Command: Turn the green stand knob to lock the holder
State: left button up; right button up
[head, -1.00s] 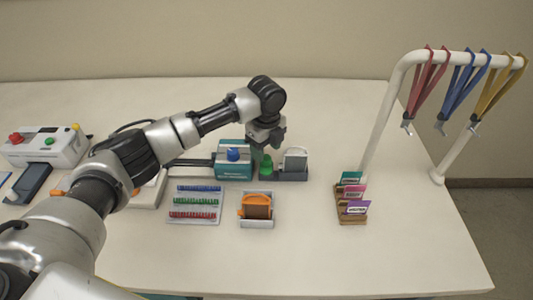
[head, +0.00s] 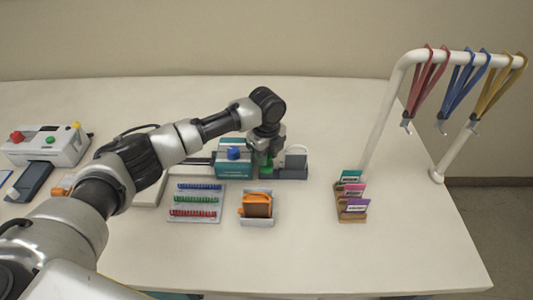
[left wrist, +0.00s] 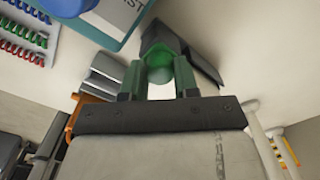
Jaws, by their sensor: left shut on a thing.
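My left gripper (head: 266,154) points down over the green stand knob (head: 266,169) and is shut on it. In the left wrist view the green knob (left wrist: 159,73) sits between the two fingers. The dark grey stand (head: 290,172) lies under and beside the knob, and part of it also shows in the left wrist view (left wrist: 203,66). A pale grey holder (head: 297,156) stands upright on the stand, just right of the gripper. The gripper partly hides the knob. My right gripper is not in view.
A teal machine with a blue knob (head: 233,153) stands close left of the stand. In front are a rack of coloured clips (head: 195,203) and a tray with an orange item (head: 257,208). A card rack (head: 351,205) and a white lanyard rail (head: 380,120) stand right. The front table is clear.

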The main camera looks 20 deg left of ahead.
pick_arm(q)
jog(key=shift+r+n+p, duration=0.2)
jog(key=shift+n+p, duration=0.4)
jog(key=shift+p, duration=0.25)
jog(key=n+p, duration=0.4)
jog(key=shift+p, duration=0.3)
jog(key=n+p, duration=0.2)
jog(key=shift+n, duration=0.4)
jog(key=n+p, duration=0.4)
jog(key=n, duration=0.1)
jog(key=shift+f+n+p, duration=0.15)
jog(key=shift+n+p, duration=1)
jog(key=shift+n, duration=1.25)
jog(key=o, duration=0.9)
jog(key=shift+o, duration=0.2)
